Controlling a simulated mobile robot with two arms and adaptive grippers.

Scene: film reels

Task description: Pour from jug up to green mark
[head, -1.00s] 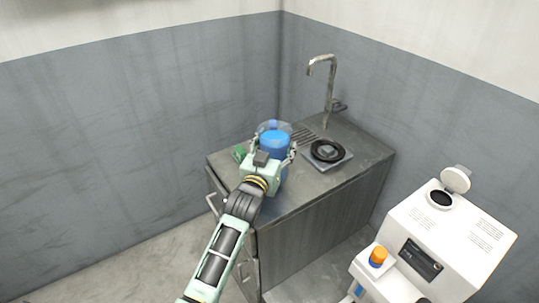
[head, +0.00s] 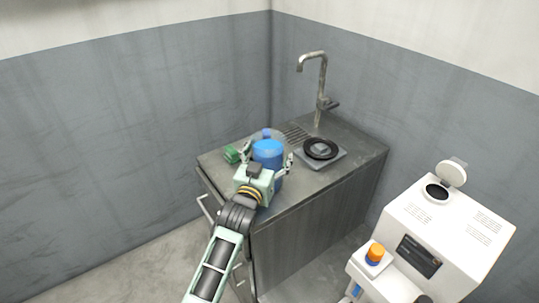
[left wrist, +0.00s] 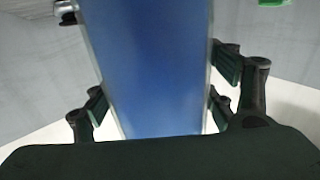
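A jug (head: 267,152) filled with blue stands near the left end of the metal counter in the head view. Blue also fills the middle of the left wrist view (left wrist: 155,65), with pale clear edges on both sides. My left gripper (head: 272,170) is at the near side of the jug, a finger on each side. In the left wrist view the finger pads lie close against both edges. A smaller blue patch (head: 266,134) shows just behind the jug; its shape is unclear. A small green object (head: 232,155) lies left of the jug. My right gripper is out of view.
The counter (head: 340,172) holds a black round item (head: 320,149) on a grey square plate, with a tap (head: 322,85) behind. A white machine (head: 440,235) with an orange-topped container (head: 375,253) stands at the right. Grey walls close off the back.

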